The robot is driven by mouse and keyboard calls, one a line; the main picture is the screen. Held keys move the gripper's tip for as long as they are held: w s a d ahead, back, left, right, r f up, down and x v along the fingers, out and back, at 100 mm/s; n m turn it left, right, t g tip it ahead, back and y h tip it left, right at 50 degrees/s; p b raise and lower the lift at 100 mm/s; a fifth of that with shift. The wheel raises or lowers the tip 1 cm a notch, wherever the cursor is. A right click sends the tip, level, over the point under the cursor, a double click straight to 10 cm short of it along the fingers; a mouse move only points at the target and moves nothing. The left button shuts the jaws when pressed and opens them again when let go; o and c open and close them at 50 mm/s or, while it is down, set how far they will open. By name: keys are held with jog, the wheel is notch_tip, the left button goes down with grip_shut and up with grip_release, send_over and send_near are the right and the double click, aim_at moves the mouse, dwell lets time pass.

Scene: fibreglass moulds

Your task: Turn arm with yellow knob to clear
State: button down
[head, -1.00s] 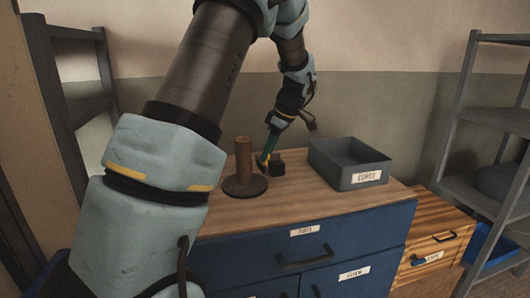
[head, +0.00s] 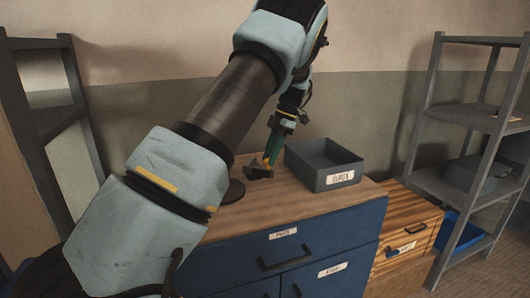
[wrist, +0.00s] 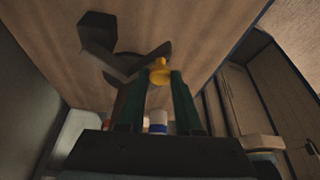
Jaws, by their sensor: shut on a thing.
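The yellow knob (wrist: 160,70) sits at the end of a dark flat arm (wrist: 138,66) in the wrist view. The arm runs from a black block (wrist: 97,32), which also shows on the cabinet top in the head view (head: 258,173). My gripper (wrist: 158,80) is shut on the yellow knob, with a green finger on each side. In the head view my gripper (head: 270,155) reaches down to the block's far right side, near the grey bin. Part of the turning arm is hidden there.
A grey open bin (head: 338,180) stands just right of the block. A dark round base (head: 233,191) lies to the left; my arm hides its post. The cabinet's wooden top (head: 280,205) is clear in front. Shelves (head: 72,90) stand left and right (head: 470,118).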

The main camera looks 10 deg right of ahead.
jog(key=shift+w+d+n, duration=0.15)
jog(key=shift+d+n, duration=0.2)
jog(key=shift+n, duration=0.15)
jog(key=c, duration=0.6)
grip_release()
jog(key=b+v, duration=0.1)
jog(key=v, duration=1)
jog(key=shift+w+b, duration=0.15)
jog(key=shift+b, duration=0.2)
jog(key=shift+f, duration=0.1)
